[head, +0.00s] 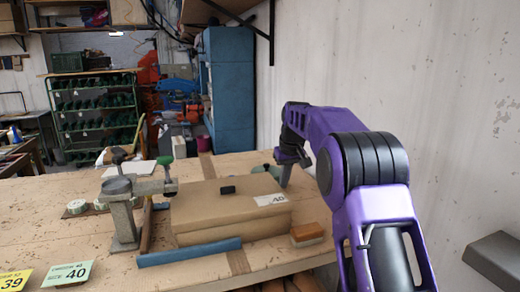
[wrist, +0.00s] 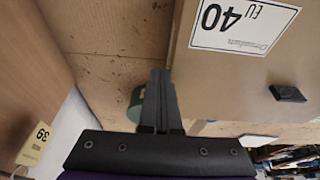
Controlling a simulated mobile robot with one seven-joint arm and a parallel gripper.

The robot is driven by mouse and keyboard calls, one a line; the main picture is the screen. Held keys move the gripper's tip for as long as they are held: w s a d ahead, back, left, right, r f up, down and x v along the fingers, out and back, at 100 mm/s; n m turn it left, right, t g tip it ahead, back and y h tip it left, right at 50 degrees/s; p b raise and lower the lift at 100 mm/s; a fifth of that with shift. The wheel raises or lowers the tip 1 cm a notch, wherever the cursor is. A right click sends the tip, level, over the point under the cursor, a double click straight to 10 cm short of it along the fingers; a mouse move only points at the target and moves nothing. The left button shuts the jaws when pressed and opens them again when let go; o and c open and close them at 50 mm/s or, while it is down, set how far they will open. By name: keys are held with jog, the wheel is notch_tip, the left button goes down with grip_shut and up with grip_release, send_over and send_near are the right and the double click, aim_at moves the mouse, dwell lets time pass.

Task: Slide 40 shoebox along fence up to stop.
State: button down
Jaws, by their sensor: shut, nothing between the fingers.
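The 40 shoebox (head: 215,208) is a closed brown carton lying flat on the bench, with a white 40 label and a small black block on its lid. In the wrist view the box (wrist: 215,75) fills the right side, label near its edge. My gripper (head: 284,181) is at the box's far right corner. Its fingers are shut and empty in the wrist view (wrist: 160,75), close beside the box; I cannot tell whether they touch it. A narrow wooden strip (head: 146,228), perhaps the fence, runs along the box's left side. I cannot identify the stop with certainty.
A metal stand (head: 123,215) with a clamp arm is left of the box. A blue bar (head: 190,252) lies in front, and an orange-brown block (head: 307,234) sits at the front right. Yellow 39 (head: 14,281) and green 40 (head: 68,273) cards lie front left. The wall is right.

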aim_at(264, 188)
jog(key=shift+s+a, duration=0.4)
jog(key=shift+a, duration=0.8)
jog(key=shift+s+a, duration=0.4)
jog(key=shift+a, duration=0.75)
jog(key=shift+s+a, duration=0.4)
jog(key=shift+a, duration=0.8)
jog(key=shift+d, duration=0.15)
jog(key=shift+w+d+p, duration=0.2)
jog(key=shift+d+p, duration=0.15)
jog(key=shift+d, duration=0.1)
notch_tip(264, 188, up, 6)
jog(key=p, duration=0.4)
jog(key=shift+f+p, duration=0.15)
jog(key=shift+p, duration=0.15)
jog(key=shift+r, duration=1.15)
